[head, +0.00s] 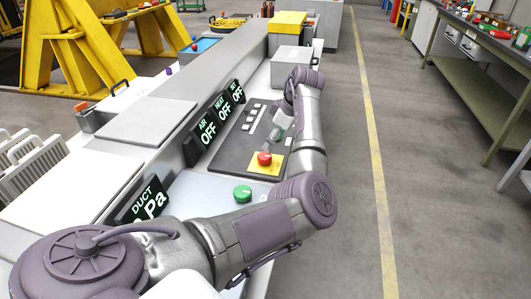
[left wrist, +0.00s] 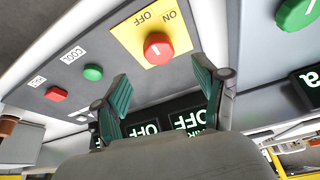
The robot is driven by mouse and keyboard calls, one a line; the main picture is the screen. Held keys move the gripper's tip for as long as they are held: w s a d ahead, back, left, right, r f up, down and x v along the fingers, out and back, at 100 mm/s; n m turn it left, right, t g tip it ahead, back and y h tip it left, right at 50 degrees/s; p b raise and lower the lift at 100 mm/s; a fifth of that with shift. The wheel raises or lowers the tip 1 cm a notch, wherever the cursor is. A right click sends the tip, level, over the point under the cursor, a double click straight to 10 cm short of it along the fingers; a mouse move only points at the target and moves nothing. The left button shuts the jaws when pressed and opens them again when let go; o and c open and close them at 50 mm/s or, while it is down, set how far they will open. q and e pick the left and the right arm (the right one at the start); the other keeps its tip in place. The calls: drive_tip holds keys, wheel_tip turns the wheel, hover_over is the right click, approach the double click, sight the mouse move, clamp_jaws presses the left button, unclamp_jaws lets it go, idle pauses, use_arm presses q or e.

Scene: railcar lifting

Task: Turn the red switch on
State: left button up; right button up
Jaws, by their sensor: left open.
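The red switch (head: 264,158) is a round red knob on a yellow plate (head: 257,168) on the dark control panel. In the left wrist view the red switch (left wrist: 158,48) carries a small white mark, and its plate (left wrist: 142,22) is lettered ON and OFF. My left gripper (head: 273,143) is just above and beside the switch in the head view. In the left wrist view its teal fingers (left wrist: 160,70) are spread and empty, with the knob showing beyond and between the tips. I cannot tell whether they touch it. My right gripper is not in view.
Displays behind the panel read AIR OFF (head: 207,133), HEAT OFF and NET OFF. Smaller green (left wrist: 93,72) and red (left wrist: 57,94) buttons lie near the switch. Open floor lies right of the console.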

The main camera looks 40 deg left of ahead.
sight(265, 155)
use_arm(q)
drive_tip(key=x, duration=0.6)
drive_tip(key=shift+a, duration=0.1)
drive_tip(key=shift+a+f, duration=0.2)
drive_tip(key=shift+f, duration=0.35)
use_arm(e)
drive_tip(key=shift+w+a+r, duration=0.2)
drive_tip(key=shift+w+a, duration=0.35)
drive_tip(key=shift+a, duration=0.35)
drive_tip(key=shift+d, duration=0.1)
